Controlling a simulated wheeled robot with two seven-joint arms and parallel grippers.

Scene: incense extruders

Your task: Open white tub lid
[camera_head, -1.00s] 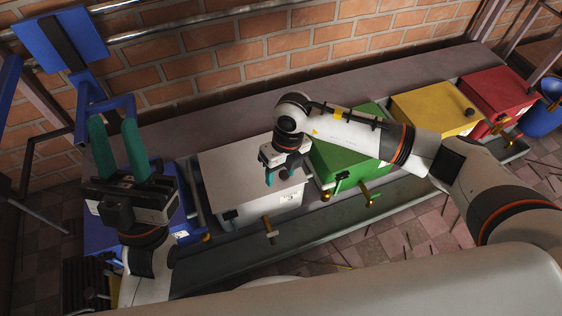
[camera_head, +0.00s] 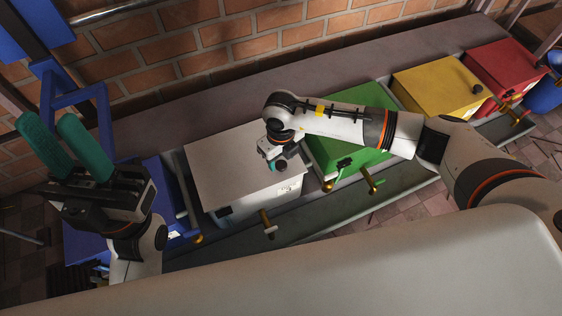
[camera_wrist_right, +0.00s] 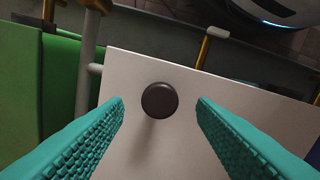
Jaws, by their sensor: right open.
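The white tub (camera_head: 240,200) stands on the bench between the blue tub and the green tub, with its flat white lid (camera_head: 225,165) shut. In the right wrist view the lid (camera_wrist_right: 140,115) carries a round dark knob (camera_wrist_right: 160,100). My right gripper (camera_head: 279,167) is over the right part of the lid. In the wrist view its teal fingers (camera_wrist_right: 160,112) are open, one on each side of the knob, with gaps to it. My left gripper (camera_head: 58,140) is raised at the left with its two teal fingers apart, away from the white tub.
A green tub (camera_head: 350,130) is close on the right, under my right arm. Yellow (camera_head: 435,85) and red (camera_head: 503,72) tubs stand further right. A blue tub (camera_head: 85,245) is at the left. A brick wall (camera_head: 270,45) runs behind the bench. Brass taps (camera_head: 267,222) stick out in front.

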